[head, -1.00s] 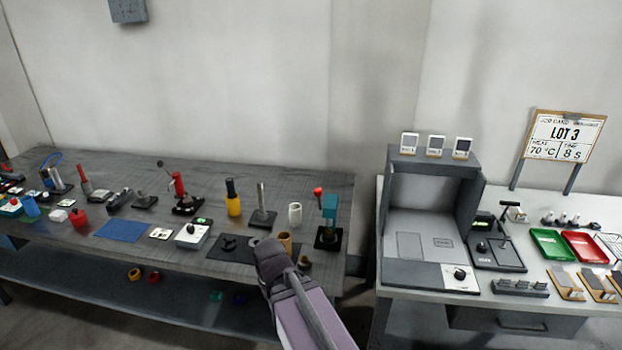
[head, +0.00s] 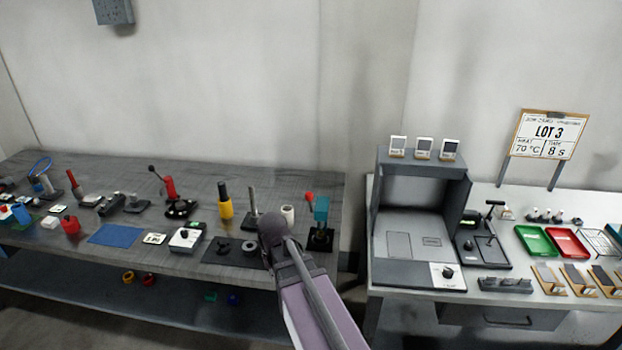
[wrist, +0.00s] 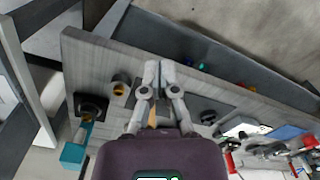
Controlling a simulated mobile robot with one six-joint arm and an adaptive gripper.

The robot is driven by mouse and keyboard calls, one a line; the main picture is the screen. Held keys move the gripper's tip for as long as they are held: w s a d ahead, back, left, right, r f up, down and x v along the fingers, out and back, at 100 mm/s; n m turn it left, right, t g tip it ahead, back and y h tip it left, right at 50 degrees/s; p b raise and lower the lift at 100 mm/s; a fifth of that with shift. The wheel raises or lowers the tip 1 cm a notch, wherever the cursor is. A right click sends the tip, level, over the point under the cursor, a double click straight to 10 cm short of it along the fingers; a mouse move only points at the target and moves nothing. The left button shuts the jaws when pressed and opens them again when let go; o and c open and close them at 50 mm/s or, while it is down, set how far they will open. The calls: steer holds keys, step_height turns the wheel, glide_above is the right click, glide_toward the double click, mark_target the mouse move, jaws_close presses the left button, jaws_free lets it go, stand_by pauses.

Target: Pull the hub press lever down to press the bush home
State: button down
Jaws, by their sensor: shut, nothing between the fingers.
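A small teal press (head: 321,209) stands on a black base near the right end of the grey bench. A lever with a red knob (head: 309,196) sticks up at its left; I take this as the hub press lever. In the wrist view the teal press (wrist: 73,154) is at lower left, and its lever is not clear there. My gripper (wrist: 160,68) is shut and empty, over the bench, apart from the press. A tan cylinder (wrist: 152,117) shows partly behind the fingers. A brass-topped ring (wrist: 118,88) stands left of the fingertips. I cannot see a bush inside the press.
A white cylinder (head: 287,214), a grey post (head: 253,208) and a yellow-and-black bottle (head: 225,205) stand left of the press. A red lever tool (head: 172,195) is further left. A gap separates this bench from the white table (head: 590,235) at right.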

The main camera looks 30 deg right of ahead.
steer(key=w+d+r+m+p, duration=0.7)
steer(key=w+d+r+p, duration=1.4)
steer(key=w+d+r, duration=0.1)
steer(key=d+r, duration=0.1)
steer(key=d, duration=0.1)
steer(key=shift+w+d+r+y+p, duration=0.15)
steer(key=shift+w+d+y+p, duration=0.15)
steer(key=shift+w+p, duration=0.1)
steer(key=shift+f, duration=0.2)
steer(key=b, duration=1.1)
glide_above(310, 204)
steer(key=d, duration=0.1)
step_height(310, 204, down, 10)
steer(key=shift+w+f, duration=0.2)
steer(key=shift+a, duration=0.15)
